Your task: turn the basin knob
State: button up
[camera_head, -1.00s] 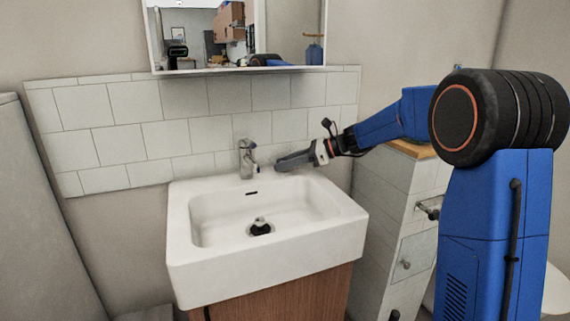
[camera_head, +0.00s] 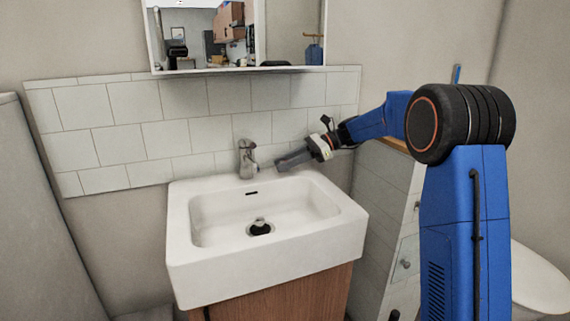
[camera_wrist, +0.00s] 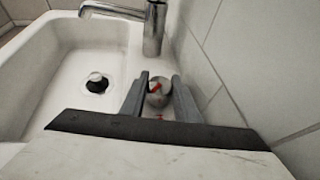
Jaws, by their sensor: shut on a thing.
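The chrome faucet (camera_head: 247,158) stands upright at the back of the white basin (camera_head: 185,262); it also shows at the top of the wrist view (camera_wrist: 153,32). My gripper (camera_head: 279,164) comes in from the right, just beside the faucet. In the wrist view its two grey fingers (camera_wrist: 160,82) stand on either side of the knob and are shut on it. The fingers hide part of the knob's sides. In the head view the knob is too small to make out clearly.
The tiled wall (camera_head: 210,135) runs close behind the faucet and along the right in the wrist view. A mirror cabinet (camera_head: 237,70) hangs above. A tiled cabinet (camera_head: 380,215) stands right of the basin. The basin's bowl is empty around its drain (camera_head: 260,227).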

aim_at(305, 169)
jog(key=o, duration=0.8)
jog(key=shift+c, duration=0.2)
jog(key=shift+v, duration=3.75)
